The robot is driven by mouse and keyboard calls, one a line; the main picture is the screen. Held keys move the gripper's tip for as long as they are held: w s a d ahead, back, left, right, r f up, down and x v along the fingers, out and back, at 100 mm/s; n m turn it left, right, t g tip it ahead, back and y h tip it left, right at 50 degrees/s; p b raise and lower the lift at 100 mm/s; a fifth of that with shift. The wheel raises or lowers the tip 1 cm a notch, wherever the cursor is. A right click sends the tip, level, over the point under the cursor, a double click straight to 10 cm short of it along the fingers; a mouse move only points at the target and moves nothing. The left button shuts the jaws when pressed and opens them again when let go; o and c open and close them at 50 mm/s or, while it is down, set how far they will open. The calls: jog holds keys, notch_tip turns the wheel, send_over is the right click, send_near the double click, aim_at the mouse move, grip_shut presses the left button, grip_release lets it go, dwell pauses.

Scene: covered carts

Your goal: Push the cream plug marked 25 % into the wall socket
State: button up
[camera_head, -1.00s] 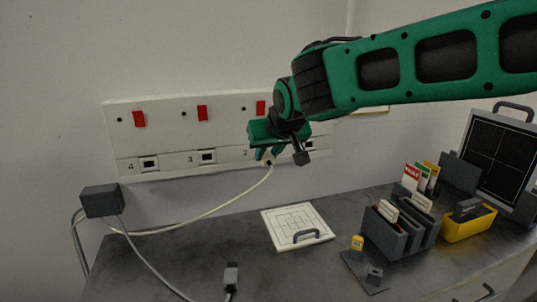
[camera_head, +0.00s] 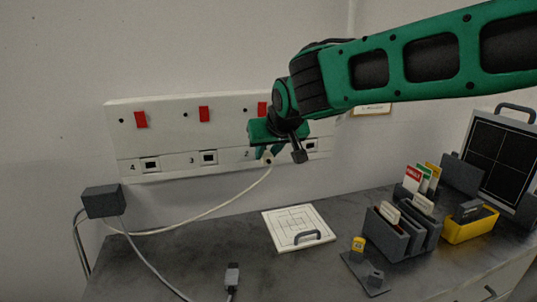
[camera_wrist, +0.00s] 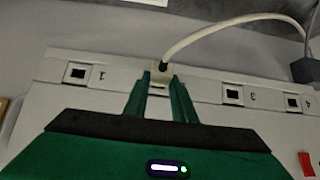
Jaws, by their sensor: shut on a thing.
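The white wall socket panel (camera_head: 225,172) has a row of numbered sockets with red switches above. My gripper (camera_head: 264,153) is at the panel by the number 2, its fingers shut on the cream plug (camera_head: 268,159). In the wrist view the plug (camera_wrist: 162,73) sits between the two green fingertips (camera_wrist: 161,82), close against the panel, with its cream cable (camera_wrist: 205,34) trailing away. The socket at number 2 is largely hidden by the gripper. I cannot tell how deep the plug sits. The 25 % marking is not readable.
A dark grey box (camera_head: 102,201) with cables stands at the left, and a grey connector (camera_head: 231,276) lies in front. A white board with a handle (camera_head: 297,228) lies mid-counter. Grey card holders (camera_head: 388,236) and a yellow bin (camera_head: 468,229) stand at the right.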

jog(key=shift+w+a, duration=0.25)
jog(key=shift+w, duration=0.6)
jog(key=o, duration=1.1)
jog(key=shift+o, duration=0.2)
jog(key=v, duration=1)
jog(key=shift+s+r, duration=0.25)
jog(key=shift+d, duration=0.15)
